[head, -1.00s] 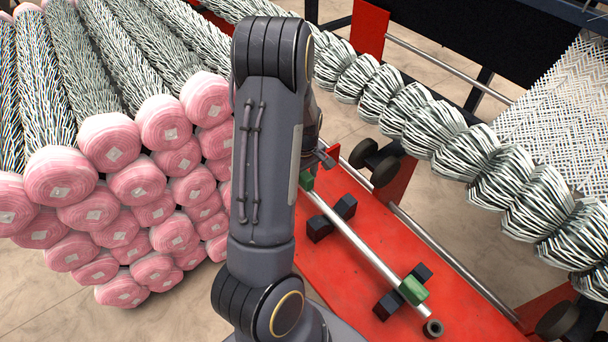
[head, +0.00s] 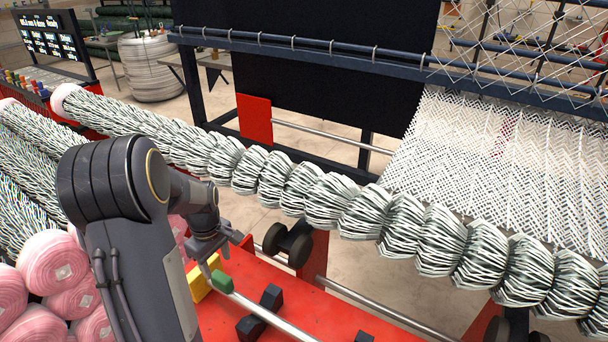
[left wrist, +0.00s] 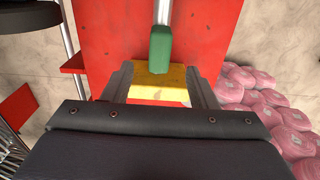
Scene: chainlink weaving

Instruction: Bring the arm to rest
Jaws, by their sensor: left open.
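My left arm comes in from the lower left of the head view, with my left gripper (head: 207,264) above the red bench (head: 245,285). In the left wrist view the gripper (left wrist: 160,78) is open, its two fingers apart with nothing held between them. Beyond them lies a yellow block (left wrist: 158,88); it also shows in the head view (head: 198,284). A metal rod (head: 268,314) with a green block (head: 221,282) at its end lies on the bench close to the gripper. The green block is just ahead of the fingers in the left wrist view (left wrist: 160,48). My right gripper is out of view.
A long row of bundled wire (head: 360,208) runs across behind the bench. Pink-wrapped rolls (head: 48,262) are stacked at the left beside my arm. Black supports (head: 262,308) stand on the bench. Woven mesh (head: 490,150) hangs at the right.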

